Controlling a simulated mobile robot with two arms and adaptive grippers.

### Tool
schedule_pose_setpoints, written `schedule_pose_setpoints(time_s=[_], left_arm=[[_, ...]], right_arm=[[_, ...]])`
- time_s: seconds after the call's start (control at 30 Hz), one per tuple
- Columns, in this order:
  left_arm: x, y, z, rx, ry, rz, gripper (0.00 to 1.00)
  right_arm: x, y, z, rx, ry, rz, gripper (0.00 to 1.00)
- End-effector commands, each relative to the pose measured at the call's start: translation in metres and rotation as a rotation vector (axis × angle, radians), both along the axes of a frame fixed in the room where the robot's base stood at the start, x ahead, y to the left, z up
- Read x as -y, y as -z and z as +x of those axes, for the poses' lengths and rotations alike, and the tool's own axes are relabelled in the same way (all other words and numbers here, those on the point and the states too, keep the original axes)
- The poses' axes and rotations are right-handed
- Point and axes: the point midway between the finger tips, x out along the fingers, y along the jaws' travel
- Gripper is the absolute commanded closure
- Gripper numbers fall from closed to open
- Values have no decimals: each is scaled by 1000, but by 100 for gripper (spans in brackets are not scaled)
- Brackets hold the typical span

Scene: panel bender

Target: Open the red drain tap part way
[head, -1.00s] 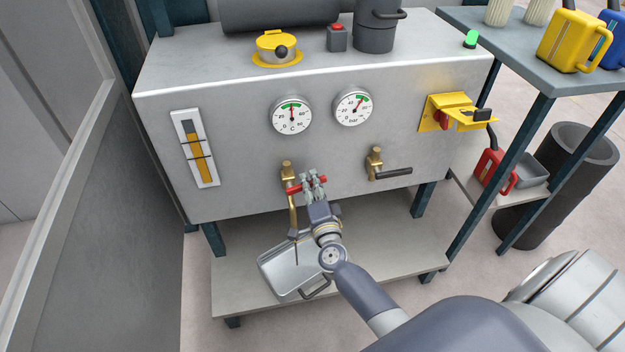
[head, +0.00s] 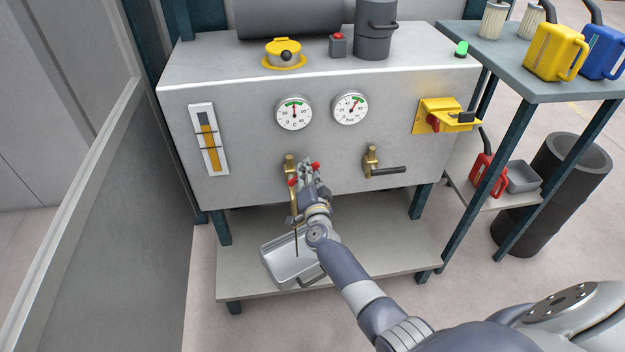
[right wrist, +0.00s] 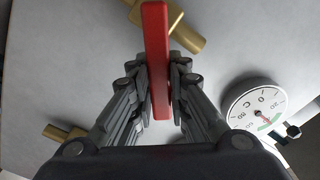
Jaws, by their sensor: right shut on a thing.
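The drain tap is a brass valve (head: 290,165) with a red handle (head: 292,182), low on the front of the grey tank. Its red handle also stands between my fingers in the right wrist view (right wrist: 155,50). My right gripper (head: 308,170) is shut on this handle, which slants up to the right. A brass pipe (head: 294,203) runs down from the tap. A thin dark line shows below it, over a metal tray (head: 270,256); I cannot tell what it is. My left gripper is not in view.
Right of the tap is a second brass tap with a black lever (head: 388,170). Two dials (head: 293,113) and a sight gauge (head: 208,140) are on the tank front (head: 250,150). A yellow bracket (head: 433,110) juts out at right. A lower shelf (head: 380,252) holds the tray.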

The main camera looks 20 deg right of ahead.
Motion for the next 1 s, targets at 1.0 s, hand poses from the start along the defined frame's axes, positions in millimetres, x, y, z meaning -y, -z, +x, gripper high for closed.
schedule_pose_setpoints(time_s=[1.0], left_arm=[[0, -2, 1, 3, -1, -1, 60]], right_arm=[[-1, 0, 4, -6, 0, -16, 63]])
